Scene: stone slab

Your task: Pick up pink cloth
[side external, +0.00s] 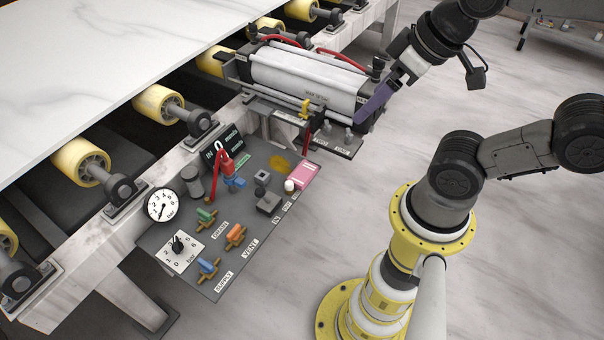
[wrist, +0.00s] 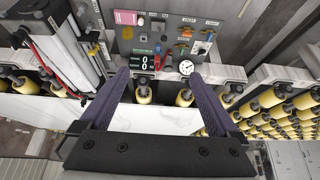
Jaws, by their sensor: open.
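The pink cloth (side external: 302,175) is a small folded-looking rectangle lying flat at the right edge of the dark control panel. In the wrist view the pink cloth (wrist: 126,17) is at the panel's top left corner, beyond my fingers. My gripper (side external: 372,108) has purple fingers and is up by the right end of the white cylinder, above and to the right of the cloth in the side view. In the wrist view my gripper (wrist: 157,75) is open, with its fingers wide apart and nothing between them. It is apart from the cloth.
The control panel (side external: 190,258) carries a round gauge (side external: 162,205), a red-handled fitting (side external: 222,160), coloured valves and a small black lever block (side external: 267,198) beside the cloth. The white cylinder unit (side external: 305,80) stands behind. A stone slab (side external: 90,60) rests on yellow rollers.

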